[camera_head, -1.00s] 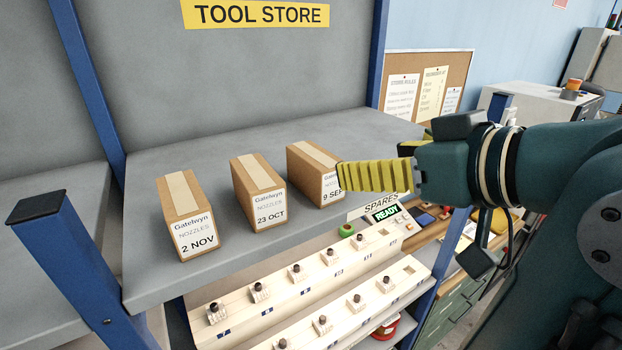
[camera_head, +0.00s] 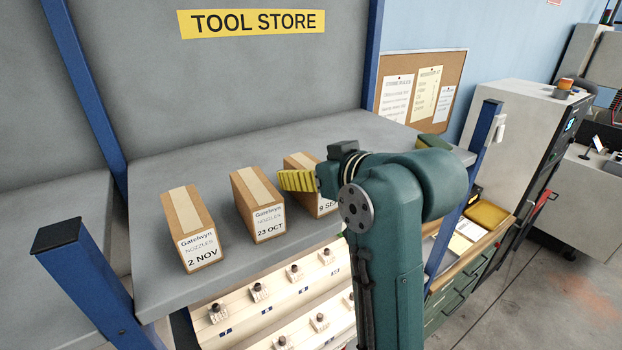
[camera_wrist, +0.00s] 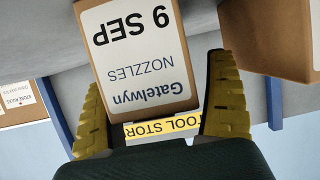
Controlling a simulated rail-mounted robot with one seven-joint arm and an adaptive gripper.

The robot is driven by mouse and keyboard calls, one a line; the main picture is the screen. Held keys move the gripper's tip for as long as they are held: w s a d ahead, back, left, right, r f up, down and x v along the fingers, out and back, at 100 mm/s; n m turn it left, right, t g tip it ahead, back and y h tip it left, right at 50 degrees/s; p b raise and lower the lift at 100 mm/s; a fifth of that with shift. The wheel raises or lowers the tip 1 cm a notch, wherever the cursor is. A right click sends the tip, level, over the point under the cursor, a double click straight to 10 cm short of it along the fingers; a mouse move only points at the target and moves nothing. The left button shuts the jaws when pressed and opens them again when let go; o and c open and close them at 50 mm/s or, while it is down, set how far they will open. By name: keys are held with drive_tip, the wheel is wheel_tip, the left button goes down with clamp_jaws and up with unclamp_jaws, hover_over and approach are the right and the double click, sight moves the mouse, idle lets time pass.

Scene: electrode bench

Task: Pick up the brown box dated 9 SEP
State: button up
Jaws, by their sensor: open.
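The brown box dated 9 SEP (camera_head: 297,162) stands on the grey shelf (camera_head: 150,292), rightmost of three boxes. In the head view my gripper (camera_head: 283,181) is in front of it and hides part of it. In the wrist view the box's label (camera_wrist: 138,45) appears upside down, between my two yellow fingers (camera_wrist: 160,104). The fingers are open, one on each side of the box, with a visible gap to the right finger. Whether the left finger touches the box I cannot tell.
The 23 OCT box (camera_head: 259,205) stands close to the left of the 9 SEP box, and the 2 NOV box (camera_head: 188,228) farther left. Blue posts (camera_head: 93,285) frame the shelf. A rack (camera_head: 265,308) with several small parts is below. The shelf's back is clear.

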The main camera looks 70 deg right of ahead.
drive_tip(key=c, duration=1.3)
drive_tip(key=shift+r, duration=0.1)
drive_tip(key=shift+c, duration=0.2)
drive_tip(key=shift+r, duration=0.1)
